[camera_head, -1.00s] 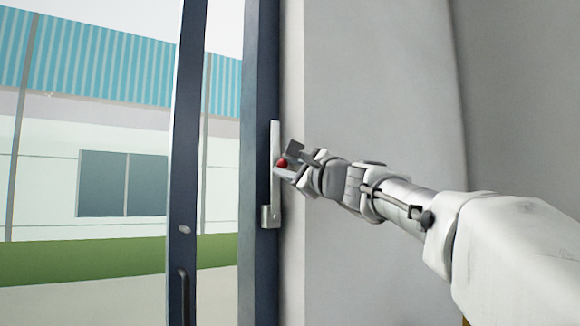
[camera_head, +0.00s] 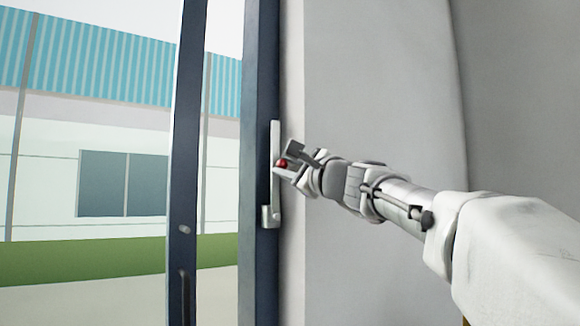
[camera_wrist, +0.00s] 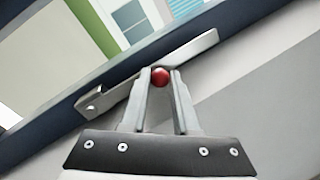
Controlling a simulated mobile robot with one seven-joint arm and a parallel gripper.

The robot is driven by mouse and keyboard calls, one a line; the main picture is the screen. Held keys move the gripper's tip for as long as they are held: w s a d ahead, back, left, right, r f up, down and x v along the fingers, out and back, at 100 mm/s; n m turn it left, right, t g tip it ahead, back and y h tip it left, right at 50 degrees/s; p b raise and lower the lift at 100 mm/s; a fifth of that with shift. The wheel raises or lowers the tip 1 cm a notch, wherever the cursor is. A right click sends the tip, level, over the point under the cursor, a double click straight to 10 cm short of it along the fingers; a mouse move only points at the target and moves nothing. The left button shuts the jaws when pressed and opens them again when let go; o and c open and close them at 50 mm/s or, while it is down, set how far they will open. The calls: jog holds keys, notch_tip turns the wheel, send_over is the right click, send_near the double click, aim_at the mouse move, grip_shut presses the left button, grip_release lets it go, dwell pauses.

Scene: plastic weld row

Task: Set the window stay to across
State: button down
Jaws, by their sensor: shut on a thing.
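The window stay is a pale metal bar (camera_head: 275,145) standing upright along the dark window frame in the head view, with a small bracket (camera_head: 267,217) at its lower end. In the wrist view the bar (camera_wrist: 195,47) runs diagonally along the frame. A red knob (camera_head: 282,164) sits on the bar. My gripper (camera_head: 287,162) is at the knob from the right. In the wrist view its two fingers (camera_wrist: 160,82) are closed around the red knob (camera_wrist: 160,76), one on each side.
The dark window frame post (camera_head: 258,90) stands directly left of the bar. A second dark upright (camera_head: 186,130) with a handle (camera_head: 184,295) is further left. A grey wall (camera_head: 375,80) lies to the right behind my arm.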

dwell(0.3)
jog(key=s+a+f+n+g+y+b, duration=0.1)
jog(key=s+a+f+n+g+b, duration=0.1)
jog(key=n+b, duration=0.6)
jog(key=s+a+f+n+g+y+b, duration=0.1)
jog(key=s+a+f+n+b, duration=0.3)
jog(key=n, duration=0.8)
jog(key=shift+a+f+n+g+b, duration=0.4)
jog(key=shift+a+f+g+b, duration=0.5)
jog(key=shift+a+f+b, duration=0.9)
jog(key=shift+d+f, duration=0.4)
jog(key=shift+f, duration=0.25)
jog(key=c, duration=0.9)
grip_release()
jog(key=shift+c, duration=0.2)
jog(key=shift+b, duration=0.3)
jog(key=b+v, duration=0.4)
jog(key=v, duration=1.3)
jog(key=shift+d+b, duration=0.15)
jog(key=shift+b, duration=0.15)
